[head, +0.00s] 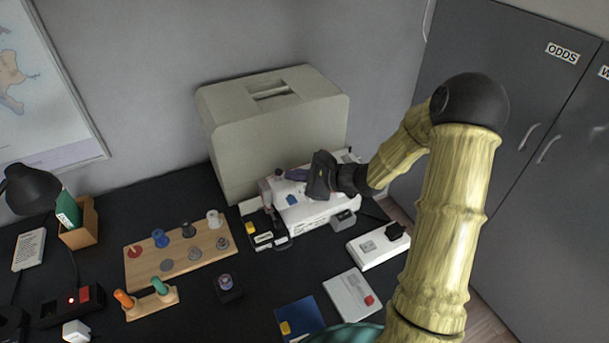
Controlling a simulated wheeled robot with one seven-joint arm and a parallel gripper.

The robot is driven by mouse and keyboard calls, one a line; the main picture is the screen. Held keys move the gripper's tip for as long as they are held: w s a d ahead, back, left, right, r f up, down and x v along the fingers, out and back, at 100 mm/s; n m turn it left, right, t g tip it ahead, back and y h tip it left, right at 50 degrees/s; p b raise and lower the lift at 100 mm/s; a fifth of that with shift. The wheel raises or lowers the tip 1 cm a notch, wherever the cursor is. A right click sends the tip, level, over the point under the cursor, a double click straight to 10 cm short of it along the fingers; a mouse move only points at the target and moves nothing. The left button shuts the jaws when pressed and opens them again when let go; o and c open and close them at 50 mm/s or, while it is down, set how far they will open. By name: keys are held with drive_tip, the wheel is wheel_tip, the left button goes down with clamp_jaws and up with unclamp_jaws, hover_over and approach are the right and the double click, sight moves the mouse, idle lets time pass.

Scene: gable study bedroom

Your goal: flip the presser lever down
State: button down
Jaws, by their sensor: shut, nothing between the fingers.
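A white sewing machine (309,211) stands on the dark table in front of its large beige cover. My dark gripper (300,175) is over the machine's top, reaching in from the right with its fingers towards the left end. It is shut and appears empty. The presser lever is not distinguishable; the gripper and the machine's body may hide it. I cannot tell whether the fingers touch the machine.
The beige cover (272,130) stands close behind the machine. A wooden board with spools (180,255) lies to the left. A white power strip (378,246) and a light grey box (350,295) lie to the right and front. Grey cabinets (540,170) stand at the right.

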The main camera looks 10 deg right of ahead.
drive_tip(key=shift+w+r+p, duration=0.1)
drive_tip(key=shift+w+p, duration=0.1)
drive_tip(key=shift+p, duration=0.1)
drive_tip(key=shift+w+p, duration=0.2)
drive_tip(key=shift+p, duration=0.15)
drive_tip(key=shift+s+a+r+g+p, duration=0.1)
drive_tip(key=shift+s+g+p, duration=0.1)
drive_tip(key=shift+g+p, duration=0.1)
